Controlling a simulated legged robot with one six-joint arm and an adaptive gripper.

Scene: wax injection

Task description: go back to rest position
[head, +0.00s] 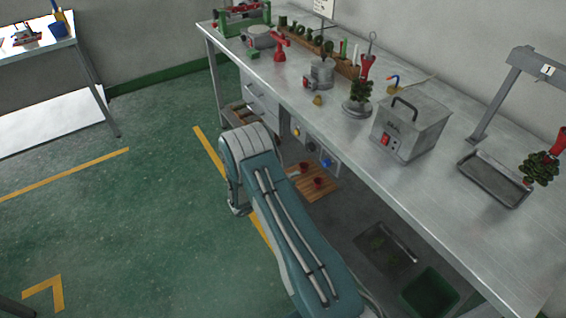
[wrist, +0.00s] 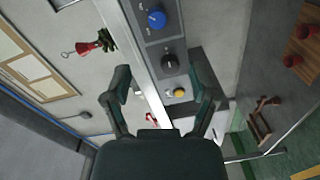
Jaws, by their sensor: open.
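In the wrist view my gripper (wrist: 162,82) has its two dark fingers spread wide apart with nothing between them. Just beyond the fingers is a control panel (wrist: 163,40) with a blue knob (wrist: 157,18), a black knob (wrist: 172,63) and a yellow button (wrist: 179,93). In the head view my teal arm reaches up from the bottom middle alongside the bench front. Its rounded joint hides my gripper there.
The long metal bench (head: 405,178) fills the right side. It carries a grey box with a handle (head: 411,127), a metal tray (head: 494,180) and a red-topped wax tree (head: 361,90). A wooden board (head: 313,183) with red cups lies below. Green floor (head: 130,220) at left is clear.

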